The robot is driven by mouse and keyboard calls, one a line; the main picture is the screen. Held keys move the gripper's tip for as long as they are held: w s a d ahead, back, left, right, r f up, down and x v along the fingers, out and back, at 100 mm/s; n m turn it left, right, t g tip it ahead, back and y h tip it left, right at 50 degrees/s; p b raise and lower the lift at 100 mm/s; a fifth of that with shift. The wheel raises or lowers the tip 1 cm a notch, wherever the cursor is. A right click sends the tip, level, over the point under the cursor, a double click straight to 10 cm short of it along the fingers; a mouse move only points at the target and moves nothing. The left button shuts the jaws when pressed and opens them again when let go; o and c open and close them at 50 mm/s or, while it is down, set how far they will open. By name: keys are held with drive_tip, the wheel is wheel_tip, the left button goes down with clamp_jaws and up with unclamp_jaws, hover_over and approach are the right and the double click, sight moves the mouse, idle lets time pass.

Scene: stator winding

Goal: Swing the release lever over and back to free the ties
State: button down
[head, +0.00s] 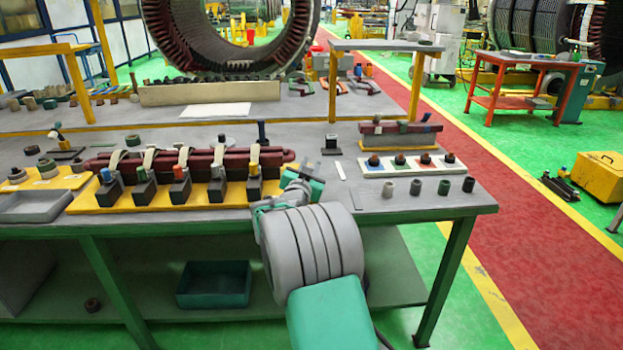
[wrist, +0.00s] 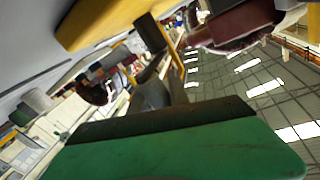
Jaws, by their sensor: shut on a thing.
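A dark red coil bar (head: 215,162) lies along a yellow base plate (head: 130,200) on the bench. Pale tie straps cross it at several black clamp blocks (head: 144,192) with coloured tops. My gripper (head: 298,186) is at the right end of this fixture, low by the bench's front edge. In the wrist view my grey fingers (wrist: 163,92) are close together, next to a dark stub (wrist: 150,32) that looks like the release lever. The yellow plate (wrist: 95,22) and the coil end (wrist: 225,24) are close above. The grip itself is mostly hidden in the head view.
A white strip with several coloured pegs (head: 412,163) and several small cylinders (head: 443,187) stand to the right. A grey tray (head: 36,206) is at the left. The large stator ring (head: 230,40) stands behind.

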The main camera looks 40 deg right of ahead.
drive_tip(key=g+b, duration=0.1)
drive_tip(key=m+g+h+b, duration=0.1)
drive_tip(key=b, duration=0.1)
drive_tip(key=shift+w+a+f, duration=0.1)
drive_tip(key=shift+a+f, duration=0.15)
drive_tip(key=shift+f, duration=0.1)
drive_tip(key=shift+r+m+g+h+b, duration=0.15)
drive_tip(key=shift+m+g+h+b, duration=0.2)
drive_tip(key=shift+m+b, duration=0.2)
drive_tip(key=shift+r, duration=0.1)
drive_tip(key=c, duration=1.4)
unclamp_jaws()
drive_tip(key=shift+a, duration=0.1)
drive_tip(key=shift+o, duration=0.7)
drive_tip(key=v, duration=0.7)
drive_tip(key=shift+s+a+b, duration=0.2)
drive_tip(key=shift+a+b, duration=0.1)
